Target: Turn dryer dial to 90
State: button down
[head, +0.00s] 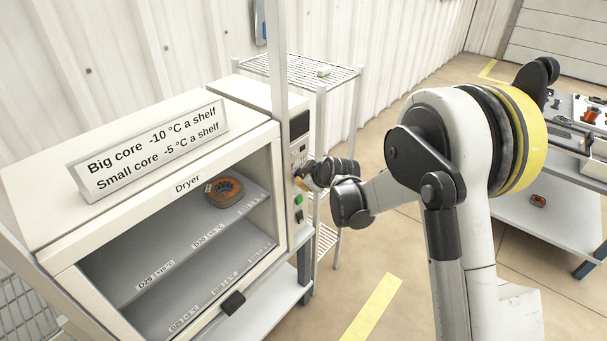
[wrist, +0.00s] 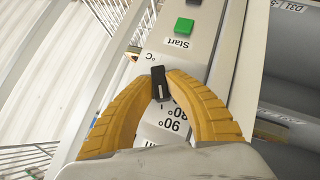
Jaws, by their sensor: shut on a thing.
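The white dryer (head: 120,165) stands at the left in the head view, with its control panel (head: 297,140) on its right side. In the wrist view the black dial (wrist: 159,84) sits on the panel, a short white mark on it. Printed "80°" and "90°" labels (wrist: 173,122) appear upside down below it; which one the mark indicates is too small to tell. My gripper (head: 302,176) is at the panel, and its yellow fingers (wrist: 160,86) are shut on the dial from both sides. In the head view the gripper hides the dial.
A green Start button (wrist: 184,26) is near the dial. An orange and black core (head: 224,191) lies on the dryer's upper shelf. A temperature sign (head: 150,150) leans on top. A wire rack (head: 300,70) stands behind, a workbench (head: 545,215) at right.

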jog(key=shift+m+g+y, duration=0.3)
dwell(0.5)
jog(key=c, duration=1.3)
grip_release()
jog(key=shift+c, duration=0.2)
jog(key=v, duration=1.2)
jog(key=shift+w, duration=0.15)
jog(key=shift+d+r, duration=0.1)
